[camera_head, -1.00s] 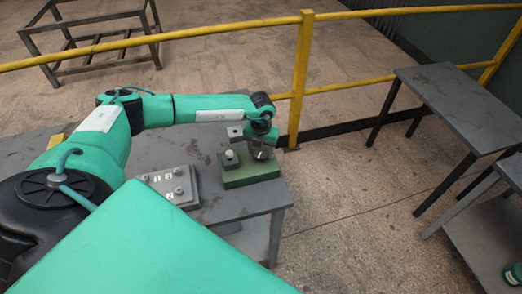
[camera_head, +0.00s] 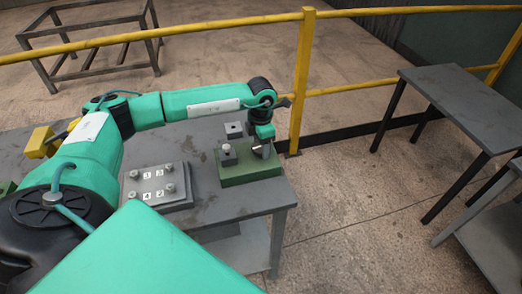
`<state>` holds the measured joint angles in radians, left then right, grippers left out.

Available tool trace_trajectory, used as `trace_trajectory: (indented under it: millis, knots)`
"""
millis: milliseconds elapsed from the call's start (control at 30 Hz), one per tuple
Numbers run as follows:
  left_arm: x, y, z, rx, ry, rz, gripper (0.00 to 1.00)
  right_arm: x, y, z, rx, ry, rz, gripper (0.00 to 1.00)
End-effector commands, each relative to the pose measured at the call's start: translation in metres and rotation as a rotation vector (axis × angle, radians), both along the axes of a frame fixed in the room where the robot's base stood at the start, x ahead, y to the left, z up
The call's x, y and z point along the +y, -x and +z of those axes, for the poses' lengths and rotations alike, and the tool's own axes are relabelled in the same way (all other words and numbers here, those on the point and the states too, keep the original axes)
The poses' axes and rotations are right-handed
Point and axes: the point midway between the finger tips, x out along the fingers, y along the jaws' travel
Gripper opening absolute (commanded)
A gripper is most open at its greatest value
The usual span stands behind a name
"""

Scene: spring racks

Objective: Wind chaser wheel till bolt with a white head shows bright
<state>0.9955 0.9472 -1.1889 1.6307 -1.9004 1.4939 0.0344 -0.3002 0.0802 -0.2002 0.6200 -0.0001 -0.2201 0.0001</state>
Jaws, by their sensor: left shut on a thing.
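A green block (camera_head: 250,174) stands near the right end of the grey table. My left gripper (camera_head: 262,149) points down over its right part and is shut on a small metal piece there, which it mostly hides; this may be the chaser wheel. A grey knob or post (camera_head: 228,155) stands on the block's left part, its top dull grey. Left of the block lies a grey plate (camera_head: 157,190) with several bolts and numbered white labels. The bolt heads look pale grey; I cannot tell which is white or bright. My right gripper is not in view.
A small grey square block (camera_head: 233,129) lies behind the green block. A yellow object (camera_head: 40,142) is at the table's left. A yellow railing (camera_head: 301,85) runs close behind the table. Another grey table (camera_head: 465,107) stands at right, with open floor between.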

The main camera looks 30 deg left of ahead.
Motion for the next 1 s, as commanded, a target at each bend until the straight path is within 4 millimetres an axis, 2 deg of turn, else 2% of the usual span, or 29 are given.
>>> trace_trajectory:
  millis: [33, 433, 500, 600, 1000]
  knots:
    - [0.000, -0.002, -0.003, -0.007, 0.002, -0.043, 0.36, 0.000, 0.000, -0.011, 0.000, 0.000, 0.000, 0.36]
    - [0.000, -0.002, -0.002, -0.008, 0.001, -0.423, 0.36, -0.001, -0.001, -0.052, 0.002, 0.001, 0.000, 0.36]
    - [0.000, -0.002, -0.002, -0.009, 0.001, -0.489, 0.36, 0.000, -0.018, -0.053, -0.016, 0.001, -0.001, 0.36]
    - [0.000, -0.002, -0.002, -0.009, 0.000, -0.584, 0.36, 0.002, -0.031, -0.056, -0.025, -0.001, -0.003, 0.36]
    - [0.000, -0.002, 0.000, -0.009, -0.001, -0.905, 0.36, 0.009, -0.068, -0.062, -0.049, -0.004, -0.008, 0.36]
